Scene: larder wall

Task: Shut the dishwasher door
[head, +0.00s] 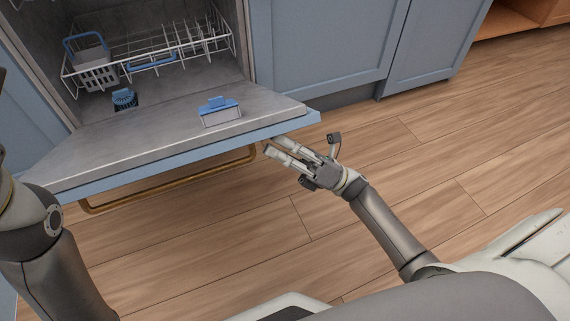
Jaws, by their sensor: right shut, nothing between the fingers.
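The dishwasher door (165,140) hangs open and lies nearly flat, with its grey inner face up. A brass-coloured bar handle (180,190) shows below its blue front edge. My right gripper (272,146) is shut and empty. Its fingertips are close to the front edge near the door's right corner, just beyond the handle's right end; I cannot tell whether they touch the door. My left arm comes in at the left edge, beside the door's left corner, and its gripper is not visible.
A wire rack (150,50) with a grey cutlery basket (93,68) sits inside the dishwasher. A blue-lidded dispenser (220,112) is on the door's inner face. Blue cabinets (320,45) stand to the right. The wooden floor (390,150) is clear.

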